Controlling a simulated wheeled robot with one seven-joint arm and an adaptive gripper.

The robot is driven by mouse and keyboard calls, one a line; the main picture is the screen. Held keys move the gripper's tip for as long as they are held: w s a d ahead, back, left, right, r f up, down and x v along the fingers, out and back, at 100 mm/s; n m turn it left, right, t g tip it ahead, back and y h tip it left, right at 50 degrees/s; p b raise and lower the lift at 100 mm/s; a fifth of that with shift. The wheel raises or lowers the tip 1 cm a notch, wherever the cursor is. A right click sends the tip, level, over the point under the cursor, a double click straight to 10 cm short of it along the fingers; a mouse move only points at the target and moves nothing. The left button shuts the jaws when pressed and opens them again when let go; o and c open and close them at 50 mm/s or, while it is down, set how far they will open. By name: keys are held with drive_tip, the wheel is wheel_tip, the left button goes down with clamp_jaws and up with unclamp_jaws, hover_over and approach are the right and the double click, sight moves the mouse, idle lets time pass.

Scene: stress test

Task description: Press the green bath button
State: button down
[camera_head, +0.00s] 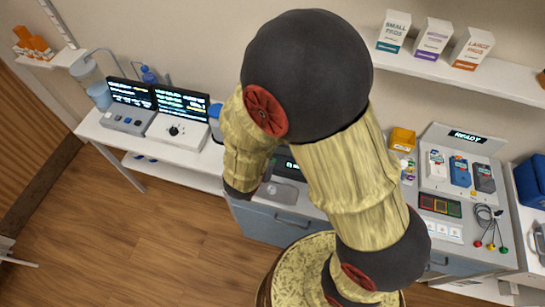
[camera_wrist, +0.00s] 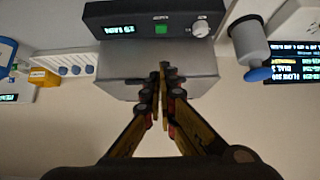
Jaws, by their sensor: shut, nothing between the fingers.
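In the camera_head view my arm covers most of the bath (camera_head: 284,192), and the button and gripper are hidden.
A grey cylinder with a blue end (camera_wrist: 252,48) stands right of the bath in the wrist view, beside a lit screen (camera_wrist: 292,62). A yellow box (camera_wrist: 43,77) and a white rack with blue round items lie left. The camera_head view shows open wooden floor (camera_head: 150,225).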

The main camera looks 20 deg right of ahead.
drive_tip(key=b, duration=0.3)
hover_over(274, 159)
drive_tip(key=s, duration=0.1)
drive_tip(key=f, duration=0.7)
drive_tip(key=shift+s+a+f, duration=0.1)
drive_tip(key=shift+a+f, duration=0.15)
drive_tip(key=shift+a, duration=0.15)
wheel_tip(274, 159, down, 2)
drive_tip(key=shift+f+b, duration=0.2)
drive_tip(key=shift+b, duration=0.25)
drive_tip(key=shift+f, duration=0.6)
drive_tip(key=shift+s+f+b, duration=0.15)
drive_tip(key=shift+f+b, duration=0.3)
drive_tip(key=shift+f, duration=0.6)
drive_tip(key=shift+r+p, duration=0.4)
drive_tip(key=shift+p, duration=0.05)
wheel_tip(274, 159, up, 4)
drive_tip(key=p, duration=0.3)
drive_tip(key=shift+f, duration=0.15)
drive_tip(key=p+v, duration=0.2)
drive_tip(key=v, duration=0.8)
drive_tip(key=shift+a, duration=0.15)
